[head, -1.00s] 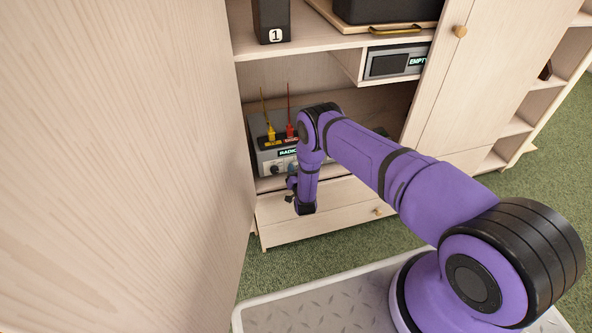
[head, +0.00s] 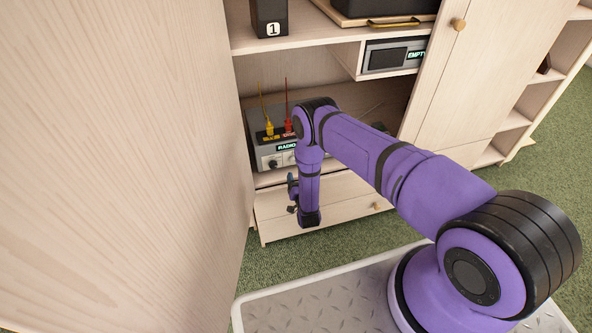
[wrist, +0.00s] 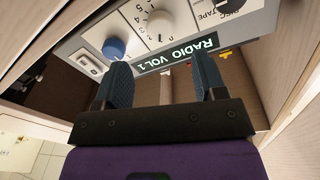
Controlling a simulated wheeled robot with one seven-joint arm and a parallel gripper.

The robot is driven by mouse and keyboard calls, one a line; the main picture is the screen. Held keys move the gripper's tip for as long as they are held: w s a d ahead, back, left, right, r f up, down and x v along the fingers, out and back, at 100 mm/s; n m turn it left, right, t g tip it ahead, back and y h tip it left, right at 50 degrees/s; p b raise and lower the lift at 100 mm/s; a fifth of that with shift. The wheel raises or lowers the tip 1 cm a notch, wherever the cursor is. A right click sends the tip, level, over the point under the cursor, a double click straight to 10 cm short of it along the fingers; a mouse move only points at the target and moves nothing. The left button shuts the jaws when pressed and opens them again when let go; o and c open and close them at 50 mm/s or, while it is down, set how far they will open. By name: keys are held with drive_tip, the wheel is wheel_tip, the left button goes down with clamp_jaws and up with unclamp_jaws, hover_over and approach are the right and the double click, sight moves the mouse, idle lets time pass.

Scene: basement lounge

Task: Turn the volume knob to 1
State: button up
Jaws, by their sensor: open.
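The radio (head: 262,157) stands in the open cabinet, its front partly hidden by my arm. In the wrist view its panel shows a white knob (wrist: 160,26) with a numbered scale, a blue knob (wrist: 114,47) beside it and a black knob (wrist: 229,6) cut off at the top. The display (wrist: 176,53) reads "RADIO VOL 1". My gripper (wrist: 162,72) is open and empty, its fingers spread below the white knob in the picture. The left fingertip appears close to the blue knob; contact cannot be told. The head view mostly hides the fingers.
A white switch (wrist: 88,65) sits beside the blue knob. Yellow (head: 268,129) and red (head: 288,125) pieces with thin rods stand on the radio. A drawer (head: 345,205) lies below it. A large wooden panel (head: 110,160) stands close on the left.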

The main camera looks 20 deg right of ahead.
drive_tip(key=s, duration=0.3)
drive_tip(key=shift+s+a+f, duration=0.1)
drive_tip(key=shift+a, duration=0.05)
idle(0.5)
